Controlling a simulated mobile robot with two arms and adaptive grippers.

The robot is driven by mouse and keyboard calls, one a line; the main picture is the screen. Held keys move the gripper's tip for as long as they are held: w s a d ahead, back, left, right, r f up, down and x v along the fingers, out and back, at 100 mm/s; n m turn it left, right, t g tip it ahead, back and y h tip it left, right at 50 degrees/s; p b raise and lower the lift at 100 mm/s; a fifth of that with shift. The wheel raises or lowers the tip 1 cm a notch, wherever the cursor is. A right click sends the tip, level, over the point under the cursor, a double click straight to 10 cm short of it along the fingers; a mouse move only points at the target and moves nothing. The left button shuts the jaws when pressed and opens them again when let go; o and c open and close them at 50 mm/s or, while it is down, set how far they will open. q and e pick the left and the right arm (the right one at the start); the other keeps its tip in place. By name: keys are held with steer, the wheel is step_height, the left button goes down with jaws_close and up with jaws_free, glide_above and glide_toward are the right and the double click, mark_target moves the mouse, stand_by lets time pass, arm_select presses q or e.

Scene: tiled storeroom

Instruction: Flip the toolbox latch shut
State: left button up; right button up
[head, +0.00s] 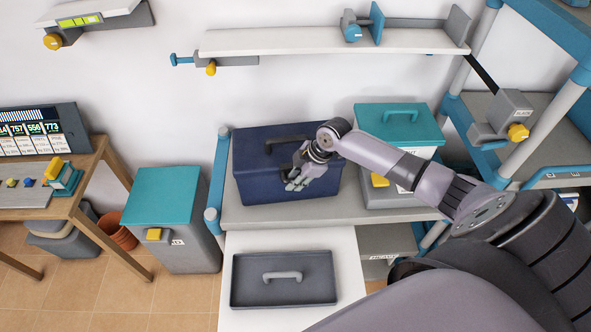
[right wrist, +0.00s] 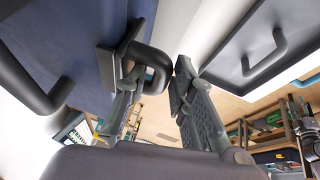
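The dark blue toolbox (head: 252,178) stands on the grey shelf, its lid down and its dark handle (head: 285,142) on top. My right gripper (head: 297,184) is at the toolbox's front face and hides the latch in the head view. In the right wrist view, the black looped latch (right wrist: 152,62) stands out from a plate on the blue face. My right gripper (right wrist: 155,82) is open, with one finger on each side of the latch's end. I cannot tell whether either finger touches it. My left gripper is not in view.
A grey box with a teal lid (head: 398,122) stands close to the right of the toolbox. A dark grey lid or tray with a handle (head: 312,292) lies on the white surface in front. A teal-lidded bin (head: 166,195) stands at left. A wall shelf (head: 300,41) runs above.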

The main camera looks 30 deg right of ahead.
steer(key=v, duration=1.2)
stand_by(0.4)
